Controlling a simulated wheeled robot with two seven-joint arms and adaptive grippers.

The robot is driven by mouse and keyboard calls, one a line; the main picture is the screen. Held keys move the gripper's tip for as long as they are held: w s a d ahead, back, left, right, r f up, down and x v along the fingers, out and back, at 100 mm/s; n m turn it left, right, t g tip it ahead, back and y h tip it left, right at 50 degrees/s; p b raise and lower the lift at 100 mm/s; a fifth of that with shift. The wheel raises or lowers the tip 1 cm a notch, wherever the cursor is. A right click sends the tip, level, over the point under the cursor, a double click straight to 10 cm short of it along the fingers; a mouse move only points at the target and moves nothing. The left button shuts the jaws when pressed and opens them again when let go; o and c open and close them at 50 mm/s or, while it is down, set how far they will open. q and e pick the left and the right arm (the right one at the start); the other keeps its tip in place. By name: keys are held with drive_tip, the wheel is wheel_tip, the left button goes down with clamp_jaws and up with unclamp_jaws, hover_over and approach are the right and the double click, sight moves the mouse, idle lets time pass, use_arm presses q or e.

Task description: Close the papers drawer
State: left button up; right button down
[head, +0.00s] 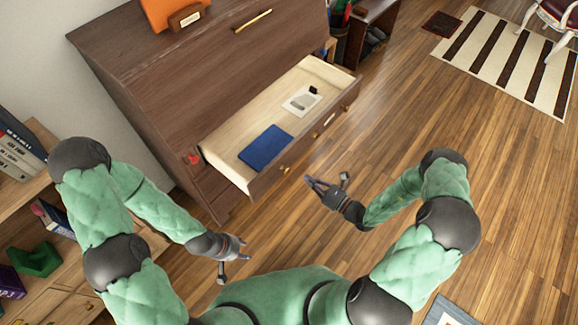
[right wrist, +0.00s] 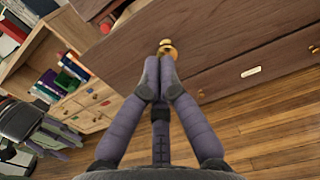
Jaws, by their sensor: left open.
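The papers drawer (head: 229,136) is pulled out of the dark wooden cabinet (head: 188,82). A blue folder (head: 265,148) and a white sheet (head: 302,100) with a small black item lie in it. Its front has two brass knobs and a pale label. My right gripper (head: 326,181) is open and empty, in front of the drawer and apart from it in the head view. In the right wrist view its fingers (right wrist: 160,86) point at the drawer front (right wrist: 210,60), with a brass knob (right wrist: 166,47) just beyond the tips.
A bookshelf (head: 38,135) with books stands at the left. An orange object (head: 172,12) sits on the cabinet top. A striped rug (head: 510,65) and a chair (head: 552,14) are at the far right. The wooden floor (head: 400,125) in front of the drawer is clear.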

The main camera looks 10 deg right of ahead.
sight(283, 161)
use_arm(q)
wheel_tip(283, 161, down, 3)
drive_tip(key=b, duration=0.2)
drive_tip(key=shift+b, duration=0.35)
use_arm(e)
drive_tip(key=x, duration=0.9)
drive_tip(key=shift+w+a, duration=0.2)
